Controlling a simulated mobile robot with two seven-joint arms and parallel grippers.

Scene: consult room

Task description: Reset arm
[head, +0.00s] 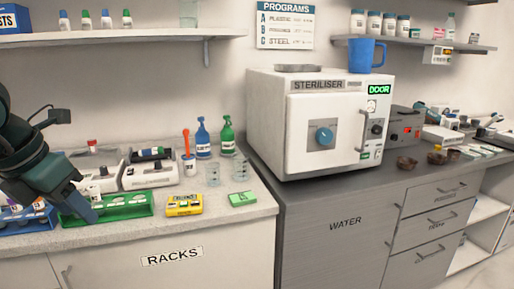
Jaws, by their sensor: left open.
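My left gripper (80,206) reaches in from the left edge, angled down over the worktop. It is open, and I see nothing held in it. Its fingers are low, in front of the left end of the green rack (130,210), and partly hide it. I cannot tell whether they touch the rack. A blue rack (28,224) is partly hidden behind and below my arm. My right gripper is not in view.
Grey-white lab devices (150,175), a yellow box (184,205), a green box (242,198), glass beakers (212,174), and blue (203,140) and green (227,136) bottles stand nearby. The steriliser (318,125) is to the right. A shelf (140,36) hangs above.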

